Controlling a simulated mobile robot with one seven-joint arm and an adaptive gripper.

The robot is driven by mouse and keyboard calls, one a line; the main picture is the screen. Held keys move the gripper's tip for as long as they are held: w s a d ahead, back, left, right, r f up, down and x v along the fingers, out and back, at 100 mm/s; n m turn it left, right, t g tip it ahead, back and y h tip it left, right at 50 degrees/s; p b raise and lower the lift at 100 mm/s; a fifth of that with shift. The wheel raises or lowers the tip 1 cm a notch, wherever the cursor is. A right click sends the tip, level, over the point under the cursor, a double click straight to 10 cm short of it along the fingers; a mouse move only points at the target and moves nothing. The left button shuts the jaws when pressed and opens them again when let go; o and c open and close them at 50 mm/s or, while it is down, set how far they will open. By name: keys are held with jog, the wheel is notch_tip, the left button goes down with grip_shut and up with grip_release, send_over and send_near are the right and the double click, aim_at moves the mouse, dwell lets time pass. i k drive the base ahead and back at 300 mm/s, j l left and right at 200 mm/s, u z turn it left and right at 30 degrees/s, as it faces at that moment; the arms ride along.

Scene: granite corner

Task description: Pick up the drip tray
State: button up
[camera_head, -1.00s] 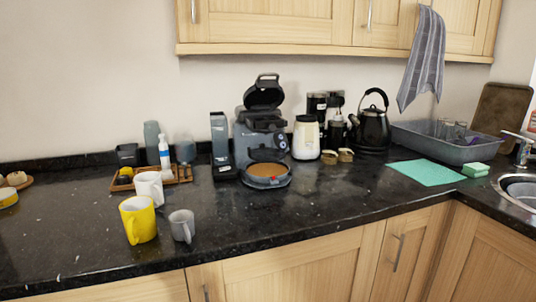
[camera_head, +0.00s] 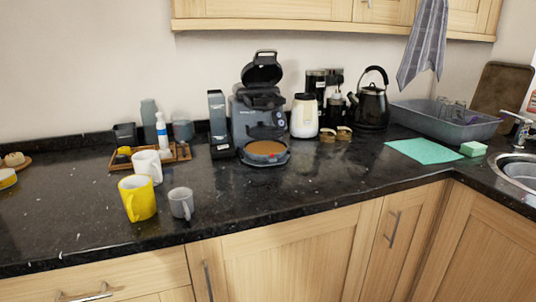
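A dark grey machine (camera_head: 243,124) with its lid raised stands against the back wall, left of the middle of the counter. A round, shallow grey tray with a brown top (camera_head: 266,147) sits at its front and looks like the drip tray. I cannot tell whether it is attached to the machine. A small red spot shows near its front rim. My gripper is not in view.
The black speckled counter (camera_head: 300,185) is clear in front of the tray. To the left are a yellow mug (camera_head: 138,198), a white mug (camera_head: 147,164), a grey mug (camera_head: 181,202) and a tall grey container (camera_head: 217,118). A white jar (camera_head: 304,116) and black kettle (camera_head: 372,105) stand right.

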aim_at(270, 151)
jog(key=i+z, duration=0.15)
jog(key=z, duration=0.2)
jog(key=i+z, duration=0.15)
jog(key=z, duration=0.2)
jog(key=i+j+z, duration=0.1)
jog(key=z, duration=0.25)
